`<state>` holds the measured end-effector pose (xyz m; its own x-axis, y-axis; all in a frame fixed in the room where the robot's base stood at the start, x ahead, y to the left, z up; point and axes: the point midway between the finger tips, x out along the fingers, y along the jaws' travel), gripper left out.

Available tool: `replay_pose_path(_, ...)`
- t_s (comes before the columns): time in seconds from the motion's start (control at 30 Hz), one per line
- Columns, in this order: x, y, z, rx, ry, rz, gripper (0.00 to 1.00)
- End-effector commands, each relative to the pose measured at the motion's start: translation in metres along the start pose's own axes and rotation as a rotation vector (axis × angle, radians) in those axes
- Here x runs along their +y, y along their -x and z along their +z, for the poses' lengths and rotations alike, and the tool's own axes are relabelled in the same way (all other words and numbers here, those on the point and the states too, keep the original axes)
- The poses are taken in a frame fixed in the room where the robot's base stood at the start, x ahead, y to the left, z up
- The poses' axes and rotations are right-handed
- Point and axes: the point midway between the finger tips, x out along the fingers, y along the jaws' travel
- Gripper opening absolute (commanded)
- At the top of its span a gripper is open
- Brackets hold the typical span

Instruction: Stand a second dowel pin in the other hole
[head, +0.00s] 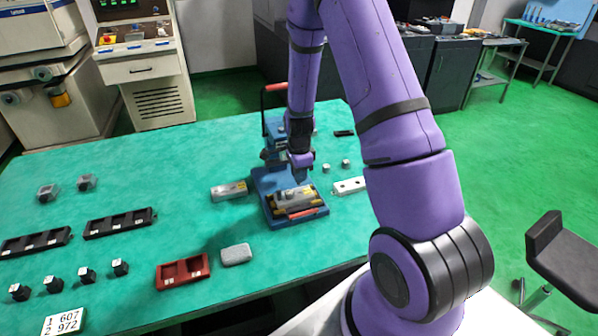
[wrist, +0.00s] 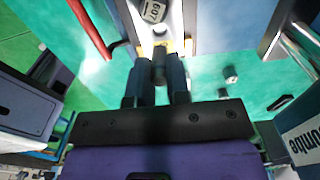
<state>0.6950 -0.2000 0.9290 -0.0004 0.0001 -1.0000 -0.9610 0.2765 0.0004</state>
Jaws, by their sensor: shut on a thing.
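My gripper (wrist: 158,80) points down over the blue press-like fixture; in the head view the gripper (head: 300,176) is just above it. In the wrist view it is shut on a grey dowel pin (wrist: 160,62) that stands out past the fingertips. A metal block with yellow parts (head: 293,198) lies on the blue fixture (head: 270,181). The holes cannot be made out, nor whether the pin touches the block.
A second metal block (head: 229,191) lies left of the fixture, a pale bar (head: 350,186) right of it. Small grey cylinders (head: 326,168) stand nearby. A red tray (head: 183,272), grey pad (head: 237,254), black trays (head: 120,223) and dark cubes are left. The fixture's red handle (head: 276,87) rises behind.

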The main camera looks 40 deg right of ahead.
Motion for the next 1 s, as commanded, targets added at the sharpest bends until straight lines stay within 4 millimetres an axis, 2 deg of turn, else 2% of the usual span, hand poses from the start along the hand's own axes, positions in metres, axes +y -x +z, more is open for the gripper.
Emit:
replay_pose_path(0.6,0.001,-0.037,0.000,0.000,0.001,0.001,0.00)
replay_pose_path(1.0,0.000,-0.047,0.000,0.000,0.001,-0.001,0.00)
